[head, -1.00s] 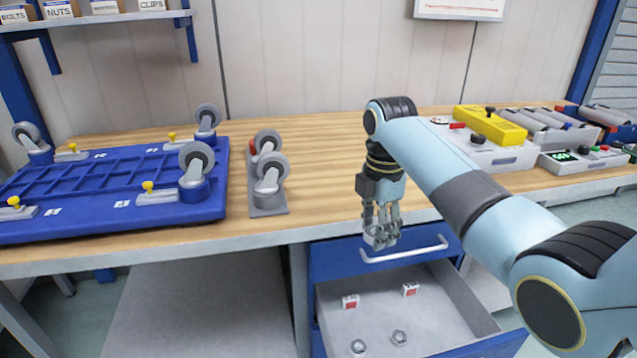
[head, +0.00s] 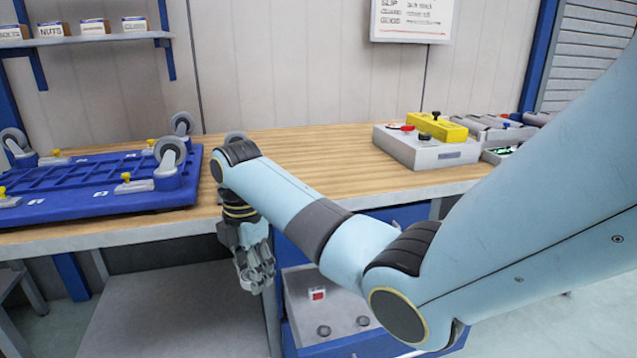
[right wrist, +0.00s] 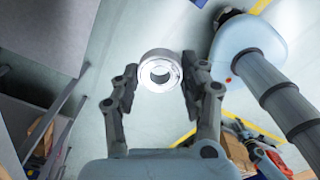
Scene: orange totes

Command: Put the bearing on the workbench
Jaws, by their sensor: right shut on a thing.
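My right gripper (head: 256,272) hangs down in front of the workbench's front edge, lower than the wooden workbench top (head: 310,165). It is shut on a silver ring-shaped bearing (right wrist: 145,70), which sits between the two fingertips in the right wrist view. In the head view I cannot make out the bearing clearly among the fingers. My left gripper is in neither view.
An open grey drawer (head: 345,297) below the bench holds a small red-and-white box (head: 317,294) and round metal parts. A blue caster platform (head: 90,190) lies on the bench at left. A grey-and-yellow control box (head: 420,148) stands at right. The middle top is clear.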

